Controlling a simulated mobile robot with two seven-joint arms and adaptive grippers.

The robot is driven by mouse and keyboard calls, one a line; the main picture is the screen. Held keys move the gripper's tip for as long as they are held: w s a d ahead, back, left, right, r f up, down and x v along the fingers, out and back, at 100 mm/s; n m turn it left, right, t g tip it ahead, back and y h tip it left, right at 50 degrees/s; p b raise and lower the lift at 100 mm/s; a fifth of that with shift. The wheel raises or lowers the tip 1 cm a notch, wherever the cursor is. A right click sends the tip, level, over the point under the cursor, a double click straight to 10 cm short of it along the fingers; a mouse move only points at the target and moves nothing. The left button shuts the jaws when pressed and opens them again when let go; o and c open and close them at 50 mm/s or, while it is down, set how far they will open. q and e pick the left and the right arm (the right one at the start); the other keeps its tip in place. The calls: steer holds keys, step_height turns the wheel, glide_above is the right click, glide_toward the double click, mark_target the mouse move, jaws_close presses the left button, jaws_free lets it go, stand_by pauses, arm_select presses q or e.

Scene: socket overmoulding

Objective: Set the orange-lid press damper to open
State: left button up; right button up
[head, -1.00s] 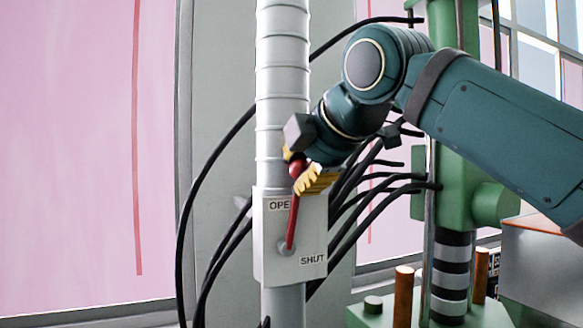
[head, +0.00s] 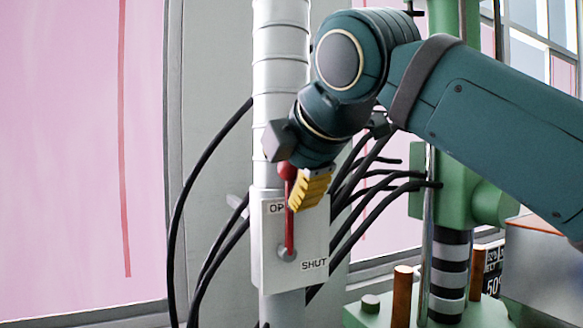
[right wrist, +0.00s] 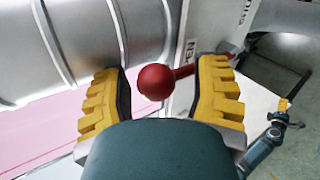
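The damper is a pale grey box (head: 265,270) on a ribbed vertical duct (head: 281,60), with an "OPEN" label (head: 276,208) at upper left and "SHUT" (head: 314,265) at lower right. Its red lever (head: 289,235) stands nearly upright from its pivot, covering the end of "OPEN". My right gripper (head: 295,185) is at the lever's top. In the right wrist view the red ball knob (right wrist: 156,82) sits between the open yellow fingers (right wrist: 160,95), with gaps on both sides. A small teal arm with a yellow tip (right wrist: 282,106), likely my left, shows there; its finger state is unclear.
A green press (head: 470,195) with a striped column stands right of the duct, beside a grey box with an orange top (head: 545,228). Black cables (head: 350,225) run behind the damper. A pink-paned window (head: 70,150) is at left.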

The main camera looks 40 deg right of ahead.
steer(key=shift+w+d, duration=0.1)
steer(key=shift+w, duration=0.15)
steer(key=shift+s+r, duration=0.15)
steer(key=shift+s, duration=0.2)
steer(key=v, duration=1.1)
steer(key=shift+s+r, duration=0.15)
steer(key=shift+r, duration=0.05)
